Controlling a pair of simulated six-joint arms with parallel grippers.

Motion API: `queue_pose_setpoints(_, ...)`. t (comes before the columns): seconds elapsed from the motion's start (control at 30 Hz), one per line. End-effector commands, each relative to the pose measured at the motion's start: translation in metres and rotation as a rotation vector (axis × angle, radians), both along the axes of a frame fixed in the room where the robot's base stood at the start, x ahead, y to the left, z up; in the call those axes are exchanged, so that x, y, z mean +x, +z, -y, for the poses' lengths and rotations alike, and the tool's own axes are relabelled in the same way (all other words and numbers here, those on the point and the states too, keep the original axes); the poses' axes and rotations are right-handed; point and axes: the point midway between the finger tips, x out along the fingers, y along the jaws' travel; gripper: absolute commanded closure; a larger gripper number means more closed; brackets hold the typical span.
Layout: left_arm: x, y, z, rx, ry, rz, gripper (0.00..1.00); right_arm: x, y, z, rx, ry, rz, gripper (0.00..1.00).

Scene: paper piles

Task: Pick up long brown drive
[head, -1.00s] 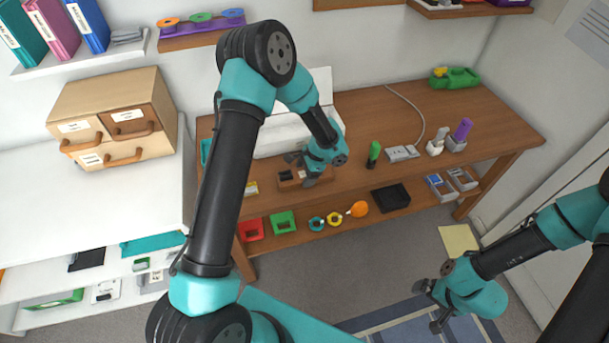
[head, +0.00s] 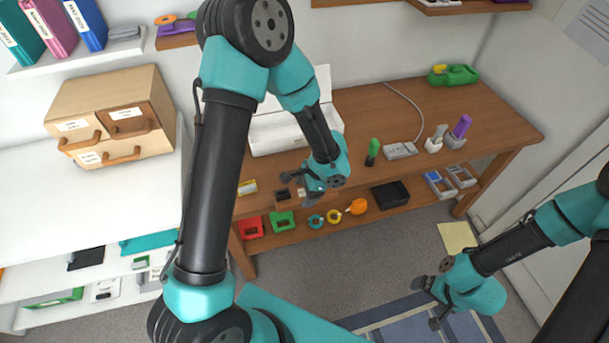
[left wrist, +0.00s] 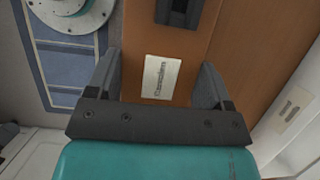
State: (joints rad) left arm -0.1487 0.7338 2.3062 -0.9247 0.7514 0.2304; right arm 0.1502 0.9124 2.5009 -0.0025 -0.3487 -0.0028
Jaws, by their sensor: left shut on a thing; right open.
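The long brown drive (head: 285,203) is in my left gripper (head: 298,188), near the front edge of the wooden desk in the head view. In the left wrist view the drive (left wrist: 160,35) is a long brown block with a white label and a dark slot. It lies between the two fingers of the left gripper (left wrist: 158,85), which are shut on it. The gripper hides part of it in the head view, and I cannot tell its exact height above the desk. My right gripper (head: 430,303) is open and empty at the lower right, over the floor.
The wooden desk (head: 440,105) carries a white box (head: 275,130), a green-topped stick (head: 373,150), a grey hub (head: 399,150) and a purple stick (head: 461,126). A lower shelf holds red and green frames, rings and a black tray (head: 390,195). A wooden drawer cabinet (head: 110,105) stands left.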

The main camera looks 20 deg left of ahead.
Motion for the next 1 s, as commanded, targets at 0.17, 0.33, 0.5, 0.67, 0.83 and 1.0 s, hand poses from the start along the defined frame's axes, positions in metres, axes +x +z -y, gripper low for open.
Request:
queue_pose_setpoints(0.17, -0.028, 0.003, 0.014, 0.0, -0.003, 0.0, 0.55, 0.0, 0.0, 0.0, 0.0, 0.0, 0.0, 0.0)
queue_pose_setpoints(0.33, -0.039, 0.004, 0.019, 0.001, -0.001, 0.0, 0.55, 0.0, 0.0, 0.0, 0.0, 0.0, 0.0, 0.0)
queue_pose_setpoints(0.5, -0.04, 0.004, 0.02, 0.001, 0.0, 0.001, 0.55, 0.0, 0.0, 0.0, 0.0, 0.0, 0.0, 0.0)
queue_pose_setpoints(0.67, -0.04, 0.004, 0.019, 0.001, 0.0, 0.001, 0.55, 0.0, 0.0, 0.0, 0.0, 0.0, 0.0, 0.0)
queue_pose_setpoints(0.83, -0.04, 0.004, 0.019, 0.001, 0.0, 0.001, 0.55, 0.0, 0.0, 0.0, 0.0, 0.0, 0.0, 0.0)
queue_pose_setpoints(1.0, -0.036, 0.005, 0.02, 0.0, 0.007, 0.002, 0.55, 0.0, 0.0, 0.0, 0.0, 0.0, 0.0, 0.0)
